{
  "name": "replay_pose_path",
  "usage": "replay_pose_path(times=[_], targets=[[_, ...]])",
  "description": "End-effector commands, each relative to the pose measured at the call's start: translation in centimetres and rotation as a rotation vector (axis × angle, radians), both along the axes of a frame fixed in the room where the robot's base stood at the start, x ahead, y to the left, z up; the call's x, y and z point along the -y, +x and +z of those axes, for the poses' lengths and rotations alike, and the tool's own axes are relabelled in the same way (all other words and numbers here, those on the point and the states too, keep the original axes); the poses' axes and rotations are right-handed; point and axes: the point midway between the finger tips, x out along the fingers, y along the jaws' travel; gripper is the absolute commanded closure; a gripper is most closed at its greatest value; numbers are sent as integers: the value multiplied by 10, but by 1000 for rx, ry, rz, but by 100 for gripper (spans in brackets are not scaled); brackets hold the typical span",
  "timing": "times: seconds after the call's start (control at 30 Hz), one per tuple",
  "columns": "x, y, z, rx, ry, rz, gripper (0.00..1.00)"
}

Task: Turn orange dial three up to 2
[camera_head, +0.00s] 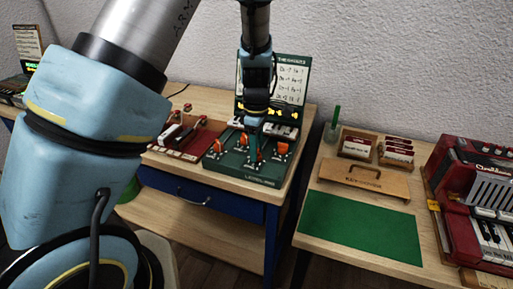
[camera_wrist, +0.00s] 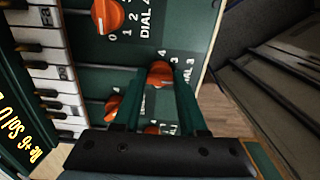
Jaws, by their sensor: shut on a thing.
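The orange dial three (camera_wrist: 160,73) is in the wrist view, beside the printed label DIAL 3, on the green panel (camera_wrist: 85,50). My gripper (camera_wrist: 159,88) is shut on this dial, with a green finger on each side of it. The fingers hide part of the dial and its scale, so I cannot tell its exact setting. In the head view my gripper (camera_head: 254,152) reaches down from above to the green dial box (camera_head: 231,168), and its fingers mostly hide the held dial.
Dial 4 (camera_wrist: 108,15) and another orange dial (camera_wrist: 114,105) are nearby on the panel. Piano keys (camera_wrist: 55,97) run along one side. A red tray (camera_head: 184,152) stands left of the box. A green mat (camera_head: 360,228) lies clear on the right table.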

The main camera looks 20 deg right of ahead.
Motion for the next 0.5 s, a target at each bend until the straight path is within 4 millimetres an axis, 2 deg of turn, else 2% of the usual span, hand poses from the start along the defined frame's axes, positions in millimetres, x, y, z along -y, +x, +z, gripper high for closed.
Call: replay_pose_path(times=[0.2, 0.23, 0.5], targets=[[-1, 1, 0, 3, 0, 1, 100], [-1, 1, 0, 3, 0, 1, 57], [0, 1, 0, 1, 0, 0, 29]])
